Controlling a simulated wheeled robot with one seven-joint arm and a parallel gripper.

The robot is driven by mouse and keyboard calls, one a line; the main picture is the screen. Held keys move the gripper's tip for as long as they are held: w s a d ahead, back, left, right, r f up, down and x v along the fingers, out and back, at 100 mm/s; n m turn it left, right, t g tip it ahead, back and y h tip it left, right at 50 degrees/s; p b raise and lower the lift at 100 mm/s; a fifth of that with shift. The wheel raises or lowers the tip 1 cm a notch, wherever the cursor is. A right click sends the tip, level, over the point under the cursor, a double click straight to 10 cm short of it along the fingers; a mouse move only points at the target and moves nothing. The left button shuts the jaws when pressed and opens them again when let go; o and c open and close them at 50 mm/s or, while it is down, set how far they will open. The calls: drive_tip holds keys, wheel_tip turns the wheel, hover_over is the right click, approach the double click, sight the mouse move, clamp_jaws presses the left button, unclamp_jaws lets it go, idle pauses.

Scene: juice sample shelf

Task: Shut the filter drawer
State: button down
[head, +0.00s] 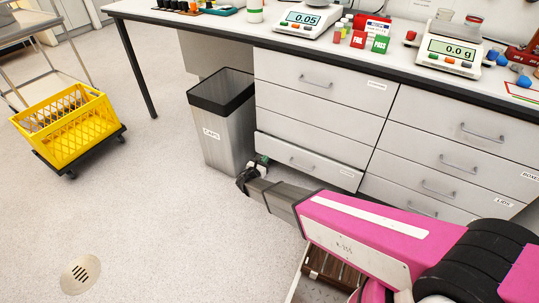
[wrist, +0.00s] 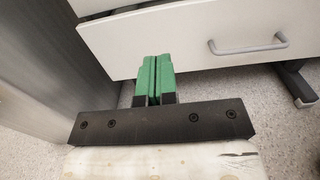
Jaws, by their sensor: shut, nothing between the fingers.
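The lowest drawer (head: 300,158) of the left column under the bench stands slightly out from the fronts above it. Its label is too small to read, so I cannot confirm it is the filter drawer. The wrist view shows a white drawer front (wrist: 205,38) with a metal bar handle (wrist: 248,48). My gripper (head: 262,160) is low on the floor side, near this drawer's left end. Its green fingers (wrist: 153,76) are shut together and empty, in front of the drawer's lower left part. I cannot tell whether they touch it.
A grey bin (head: 222,130) labelled CAPS stands just left of the drawers, close to my gripper. A yellow crate (head: 68,128) sits on a wheeled dolly at left. Scales and sample boxes stand on the bench (head: 235,30). The floor left of my arm is clear.

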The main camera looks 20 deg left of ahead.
drive_tip(key=shift+s, duration=1)
drive_tip(key=c, duration=1.3)
unclamp_jaws()
drive_tip(key=shift+s, duration=0.15)
drive_tip(key=shift+c, duration=0.2)
drive_tip(key=shift+o, duration=0.6)
drive_tip(key=shift+d+f+m, duration=0.1)
drive_tip(key=shift+f+m, duration=0.05)
drive_tip(key=shift+m, duration=0.25)
drive_tip(key=w+d+f+m+g+h, duration=0.1)
drive_tip(key=d+f+m+g+h, duration=0.3)
drive_tip(key=m, duration=0.6)
drive_tip(key=w+d+f+m+h, duration=0.1)
drive_tip(key=w+d+m+h, duration=0.1)
drive_tip(key=d+m, duration=0.7)
drive_tip(key=w+d, duration=0.1)
drive_tip(key=w, duration=0.2)
drive_tip(key=w+d+f+m, duration=0.1)
drive_tip(key=w, duration=0.2)
drive_tip(key=w+f+m, duration=0.1)
drive_tip(key=w, duration=0.2)
drive_tip(key=shift+d, duration=0.4)
